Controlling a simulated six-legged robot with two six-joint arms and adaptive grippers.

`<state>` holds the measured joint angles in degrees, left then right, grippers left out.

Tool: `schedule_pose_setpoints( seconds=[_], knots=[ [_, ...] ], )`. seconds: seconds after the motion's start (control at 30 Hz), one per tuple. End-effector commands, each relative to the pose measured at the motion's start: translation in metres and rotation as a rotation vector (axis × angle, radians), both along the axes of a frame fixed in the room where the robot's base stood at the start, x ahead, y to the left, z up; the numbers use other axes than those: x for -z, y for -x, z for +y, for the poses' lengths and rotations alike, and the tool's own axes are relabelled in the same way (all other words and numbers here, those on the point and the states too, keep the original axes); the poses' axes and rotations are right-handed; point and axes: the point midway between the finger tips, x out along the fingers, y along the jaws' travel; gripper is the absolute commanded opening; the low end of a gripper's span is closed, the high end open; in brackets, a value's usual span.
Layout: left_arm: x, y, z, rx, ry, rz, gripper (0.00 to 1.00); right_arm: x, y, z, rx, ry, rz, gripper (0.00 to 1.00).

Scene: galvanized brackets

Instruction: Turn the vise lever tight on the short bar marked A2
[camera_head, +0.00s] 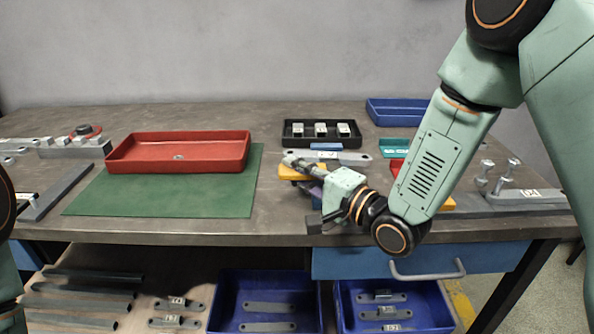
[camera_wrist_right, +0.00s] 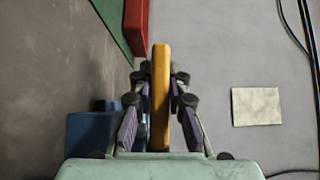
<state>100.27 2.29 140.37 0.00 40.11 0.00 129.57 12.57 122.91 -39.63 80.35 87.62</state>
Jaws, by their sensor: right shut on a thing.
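My right gripper (camera_head: 300,166) reaches left over the middle of the bench. In the right wrist view its fingers (camera_wrist_right: 158,110) are shut on an orange-yellow bar, which I take to be the vise lever (camera_wrist_right: 161,75). An orange-yellow part (camera_head: 293,173) also shows at the fingers in the head view. A blue block (camera_wrist_right: 92,130), perhaps the vise body, lies beside the fingers; my gripper and arm hide most of it. A flat grey bar with a pale label (camera_head: 326,155) lies just behind; I cannot read its mark. Only my left arm's edge shows.
A red tray (camera_head: 180,165) stands on a green mat (camera_head: 235,205) to the left. A black tray (camera_head: 320,142) with several labelled pieces is behind the gripper. Metal posts (camera_head: 508,171) stand on the right. Blue bins (camera_head: 268,275) are below the bench.

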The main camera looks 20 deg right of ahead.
Motion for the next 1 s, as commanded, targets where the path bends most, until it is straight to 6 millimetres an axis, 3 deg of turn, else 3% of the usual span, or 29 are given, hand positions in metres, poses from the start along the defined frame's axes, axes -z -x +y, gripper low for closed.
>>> schedule_pose_setpoints(
  seconds=[0.47,1.0],
  knots=[
    [-0.004,0.0,0.0,0.0,0.0,0.0,0.47,0.0,0.002,-0.001,-0.022,-0.002,0.002,0.0],
    [-0.046,0.0,0.0,0.0,0.0,0.0,0.47,-0.002,0.024,0.0,-0.344,0.0,0.004,0.0]
  ],
)
